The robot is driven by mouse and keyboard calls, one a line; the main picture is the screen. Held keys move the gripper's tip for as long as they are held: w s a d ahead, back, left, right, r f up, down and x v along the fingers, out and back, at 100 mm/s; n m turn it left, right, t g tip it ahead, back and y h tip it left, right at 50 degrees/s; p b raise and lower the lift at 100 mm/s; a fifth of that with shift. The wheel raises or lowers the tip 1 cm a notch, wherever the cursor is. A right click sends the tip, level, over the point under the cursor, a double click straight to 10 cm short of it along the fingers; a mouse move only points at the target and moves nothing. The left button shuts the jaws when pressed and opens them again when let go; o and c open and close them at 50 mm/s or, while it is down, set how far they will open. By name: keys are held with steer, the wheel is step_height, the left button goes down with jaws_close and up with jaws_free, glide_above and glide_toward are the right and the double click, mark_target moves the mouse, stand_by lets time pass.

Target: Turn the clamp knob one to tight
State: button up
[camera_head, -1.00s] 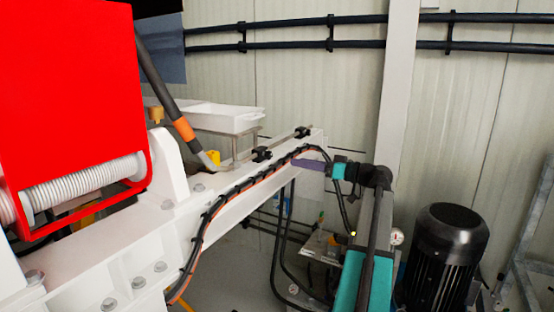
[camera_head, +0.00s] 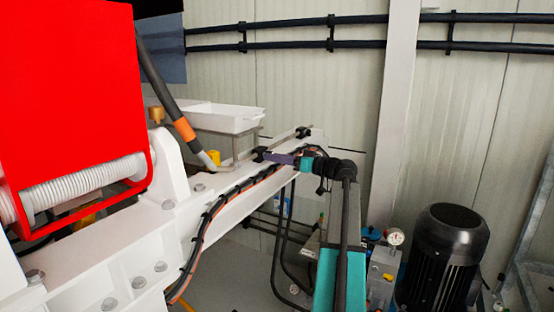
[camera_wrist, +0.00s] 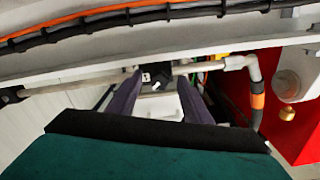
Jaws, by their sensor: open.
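A black clamp (camera_head: 259,154) sits on the thin grey pipe along the white beam (camera_head: 240,180) in the head view. My gripper (camera_head: 273,157), with purple fingers, is at this clamp from the right. In the wrist view the clamp (camera_wrist: 155,71) shows between the two spread fingertips of my gripper (camera_wrist: 158,82). A small dark knob-like part with light marks is on the clamp. The fingers stand apart on either side; I cannot tell if they touch it. A second black clamp (camera_head: 303,132) is farther along the pipe. I cannot tell how tight the knob is.
A black and orange cable bundle (camera_head: 207,219) runs along the beam close to my arm. A white tray (camera_head: 223,118) stands behind the pipe. A grey hose with an orange band (camera_head: 184,129) comes down at the left. A pressure gauge (camera_head: 395,236) and black motor (camera_head: 444,250) stand right.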

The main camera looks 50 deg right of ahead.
steer(key=c, duration=1.1)
steer(key=shift+o, duration=0.2)
steer(key=shift+m, duration=0.3)
steer(key=shift+a+r+m+p, duration=0.1)
steer(key=shift+m+p, duration=1.95)
steer(key=shift+m, duration=1.45)
steer(key=o, duration=1.1)
steer(key=shift+c, duration=0.2)
